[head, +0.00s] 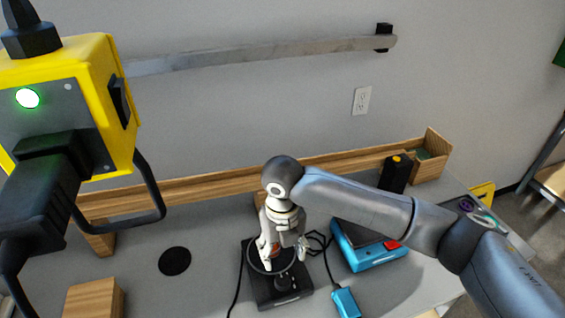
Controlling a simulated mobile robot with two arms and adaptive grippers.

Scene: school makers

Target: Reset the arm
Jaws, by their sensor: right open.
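My right arm reaches in from the right, and my right gripper (285,255) points down over a small black device (280,293) on the grey table. The gripper is open, its two fingers apart above the round, ringed top of the device. A small reddish-brown part shows between the fingers; I cannot tell what it is. The gripper hides much of the device's back, and I cannot tell whether the fingers touch it. My left gripper is not in view.
A yellow box (108,75) with a green light and black cables hangs close at the left. A blue device (372,254), a blue cable block (346,303) and a black box (396,173) stand to the right. A wooden block (95,298) stands front left.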

